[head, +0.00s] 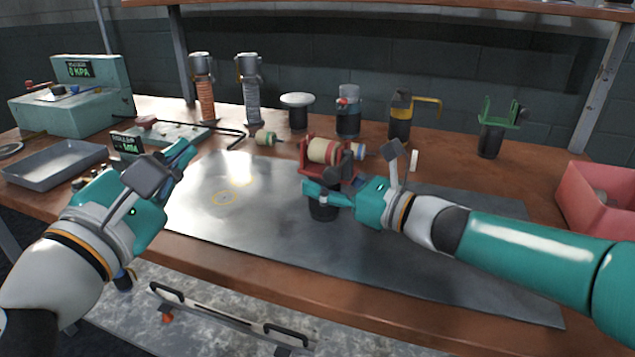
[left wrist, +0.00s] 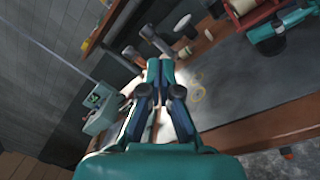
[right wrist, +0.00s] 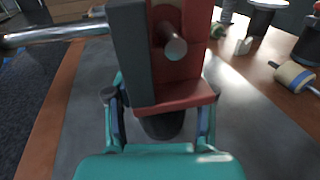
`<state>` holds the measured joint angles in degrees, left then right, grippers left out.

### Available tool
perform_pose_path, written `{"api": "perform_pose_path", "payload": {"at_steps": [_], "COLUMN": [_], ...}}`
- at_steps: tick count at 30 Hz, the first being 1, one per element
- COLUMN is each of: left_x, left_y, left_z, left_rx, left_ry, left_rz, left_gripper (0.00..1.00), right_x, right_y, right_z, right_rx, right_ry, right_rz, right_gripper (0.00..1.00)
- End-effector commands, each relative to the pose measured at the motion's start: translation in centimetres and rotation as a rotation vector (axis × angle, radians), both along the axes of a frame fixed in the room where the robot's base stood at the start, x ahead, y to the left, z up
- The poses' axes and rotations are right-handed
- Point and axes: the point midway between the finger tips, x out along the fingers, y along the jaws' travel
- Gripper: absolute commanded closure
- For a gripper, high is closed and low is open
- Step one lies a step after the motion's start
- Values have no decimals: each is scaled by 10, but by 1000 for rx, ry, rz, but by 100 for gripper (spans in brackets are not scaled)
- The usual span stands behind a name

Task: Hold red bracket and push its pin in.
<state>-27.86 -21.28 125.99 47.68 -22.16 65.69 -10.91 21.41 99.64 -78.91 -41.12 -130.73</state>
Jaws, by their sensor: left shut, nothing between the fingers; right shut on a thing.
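The red bracket (head: 316,171) stands mid-mat with a beige roller (head: 325,151) in it, on a dark post (head: 323,210). My right gripper (head: 325,192) is shut on the bracket's lower part or post; the fingers hide the exact contact. In the right wrist view the red bracket (right wrist: 195,60) is close ahead. A metal pin (right wrist: 175,48) sticks out of its face toward the camera, beside a grey plate (right wrist: 128,55). My left gripper (head: 184,156) is shut and empty, well left of the bracket and above the table. Its closed fingers show in the left wrist view (left wrist: 160,72).
A green bracket (head: 497,112) and red bin (head: 598,195) are at right. A grey tray (head: 55,165) is at left. The metal mat (head: 235,215) between my grippers is clear.

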Motion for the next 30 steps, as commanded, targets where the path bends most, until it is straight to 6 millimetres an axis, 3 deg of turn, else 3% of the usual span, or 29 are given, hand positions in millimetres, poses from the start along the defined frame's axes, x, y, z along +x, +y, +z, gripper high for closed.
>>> {"api": "perform_pose_path", "payload": {"at_steps": [8, 16, 20, 24, 30], "left_x": [-17, -48, -68, -88, -93], "left_y": [-12, -46, -67, -85, -91], "left_z": [-26, -44, -43, -30, -26], "left_rx": [-288, -600, -729, -732, -726], "left_ry": [209, 434, 519, 513, 511], "left_rz": [-25, -116, -183, -263, -288], "left_gripper": [100, 100, 100, 100, 100], "right_x": [0, 0, 0, 0, 0], "right_y": [0, 0, 0, 0, 0], "right_z": [-1, -1, -1, -1, -1], "right_rx": [0, 0, 0, 0, 0], "right_ry": [1, 1, 1, 1, 1], "right_rz": [1, 1, 1, 1, 1], "right_gripper": [100, 100, 100, 100, 100]}}
